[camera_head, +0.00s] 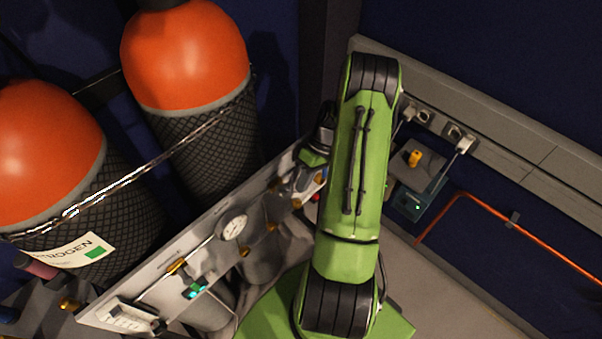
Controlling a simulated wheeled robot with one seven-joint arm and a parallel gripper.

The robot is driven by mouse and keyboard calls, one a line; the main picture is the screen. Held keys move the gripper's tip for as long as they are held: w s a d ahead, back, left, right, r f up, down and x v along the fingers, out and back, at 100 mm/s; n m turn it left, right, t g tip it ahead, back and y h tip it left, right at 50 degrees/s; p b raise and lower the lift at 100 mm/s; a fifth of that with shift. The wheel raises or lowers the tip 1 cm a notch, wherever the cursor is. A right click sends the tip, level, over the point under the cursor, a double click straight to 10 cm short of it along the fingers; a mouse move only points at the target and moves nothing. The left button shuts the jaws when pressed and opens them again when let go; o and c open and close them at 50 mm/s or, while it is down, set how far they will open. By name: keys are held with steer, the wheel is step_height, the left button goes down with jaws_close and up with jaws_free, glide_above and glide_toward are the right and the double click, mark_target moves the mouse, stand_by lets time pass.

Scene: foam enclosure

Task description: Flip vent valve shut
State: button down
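A pale valve panel (205,262) runs diagonally from the lower left towards the middle. It carries a round white gauge (233,227), a brass fitting on a thin pipe (177,266) and several brass fittings along its lower edge. I cannot tell which of these is the vent valve. My green arm stands in front of the panel's right end and hides part of it. The end of my arm, with my gripper (300,182), is at the panel's upper right end, partly behind my forearm. Its fingers are too small and covered to read, and I cannot tell whether it touches a fitting.
Two orange-topped cylinders in black mesh (187,55) (40,150) stand behind the panel, held by a chain (130,178). On the right are a wall trunking with sockets (455,132), a small box with a yellow knob (414,158) and a copper pipe (530,238). Grey floor shows at lower right.

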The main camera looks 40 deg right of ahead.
mark_target(297, 196)
steer(key=b+x, duration=0.2)
steer(key=x, duration=0.1)
steer(key=shift+d+f, duration=0.1)
steer(key=shift+d, duration=0.1)
steer(key=shift+a+f+b, duration=0.65)
steer(key=shift+a+f, duration=0.05)
steer(key=shift+a, duration=0.1)
stand_by(0.4)
steer(key=p+v, duration=0.3)
steer(key=v, duration=1.2)
steer(key=shift+d+r, duration=0.15)
steer(key=shift+r, duration=0.15)
